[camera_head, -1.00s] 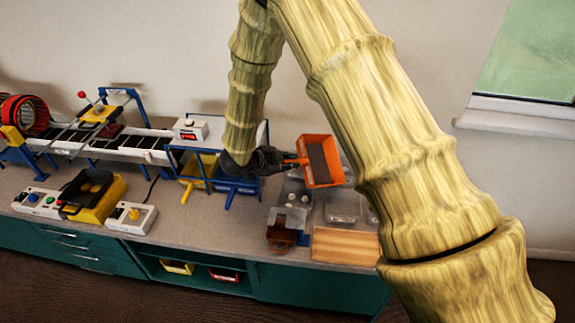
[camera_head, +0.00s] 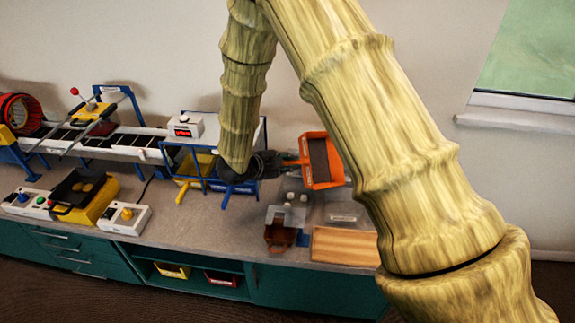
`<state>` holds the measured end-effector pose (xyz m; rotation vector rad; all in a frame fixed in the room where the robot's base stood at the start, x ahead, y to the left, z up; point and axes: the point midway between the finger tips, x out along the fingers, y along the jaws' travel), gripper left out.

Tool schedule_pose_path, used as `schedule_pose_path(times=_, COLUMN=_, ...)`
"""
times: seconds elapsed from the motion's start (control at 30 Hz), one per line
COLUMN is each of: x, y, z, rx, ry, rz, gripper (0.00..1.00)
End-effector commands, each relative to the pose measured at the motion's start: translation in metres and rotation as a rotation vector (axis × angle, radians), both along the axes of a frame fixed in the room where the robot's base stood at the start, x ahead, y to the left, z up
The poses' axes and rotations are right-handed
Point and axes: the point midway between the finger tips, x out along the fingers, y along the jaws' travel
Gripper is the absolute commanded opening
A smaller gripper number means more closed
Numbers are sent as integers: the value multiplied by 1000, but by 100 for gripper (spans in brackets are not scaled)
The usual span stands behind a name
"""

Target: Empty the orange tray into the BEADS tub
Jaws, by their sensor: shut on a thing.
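My gripper (camera_head: 284,162) is shut on the handle end of the orange tray (camera_head: 308,171) and holds it up above the right part of the bench. The tray is tilted, with its dark inside facing me. I cannot make out any contents in it. Clear tubs stand below and around the tray, and one with a pale label (camera_head: 342,218) shows just under it. The lettering is too small to read, so I cannot tell which is the BEADS tub. My arm hides part of the area to the right.
A brown box with a pale top (camera_head: 280,232) and a wooden board (camera_head: 344,246) lie near the bench's front edge. Left are a blue-framed stand (camera_head: 187,160), a conveyor (camera_head: 90,139), a yellow unit with a black pan (camera_head: 82,190) and control boxes (camera_head: 130,218).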

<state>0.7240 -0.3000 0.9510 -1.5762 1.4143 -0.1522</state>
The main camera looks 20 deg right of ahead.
Motion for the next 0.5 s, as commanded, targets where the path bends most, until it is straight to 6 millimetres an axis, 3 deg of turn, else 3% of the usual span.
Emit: schedule_pose_path(times=0.5, x=-8, y=0, z=-9, rx=-9, ry=-106, rz=-31, gripper=0)
